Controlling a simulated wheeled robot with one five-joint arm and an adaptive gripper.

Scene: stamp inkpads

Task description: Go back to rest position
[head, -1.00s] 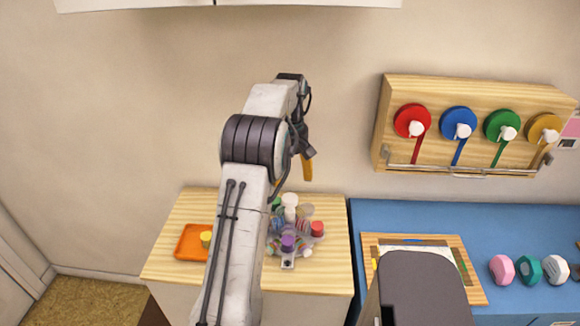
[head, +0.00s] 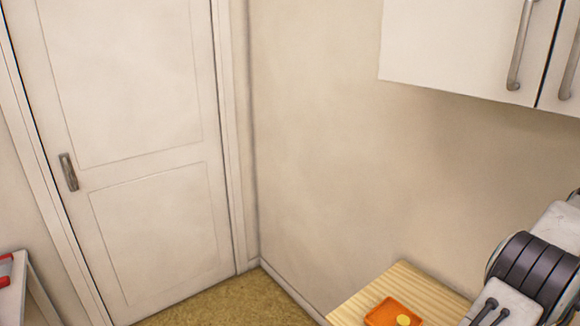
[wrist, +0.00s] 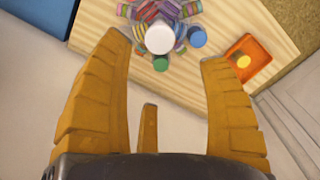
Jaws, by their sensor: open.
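My gripper (wrist: 165,75) shows in the wrist view with its yellow fingers spread wide. It is open, with nothing between the fingers, and hangs above the wooden counter's edge. In the head view only part of my arm shows at the right edge, and the gripper is out of the picture. Beyond the fingertips, a cluster of round stamp inkpads and small items (wrist: 187,12) sits on the wooden counter (wrist: 228,25). A white round top (wrist: 159,38) stands in front of the cluster.
An orange tray (head: 393,313) with a yellow round item (head: 403,320) lies on the wooden counter; the tray also shows in the wrist view (wrist: 262,52). White cupboards (head: 450,60) hang above right. A closed door (head: 130,130) stands left. A blue surface (wrist: 35,15) shows at upper left.

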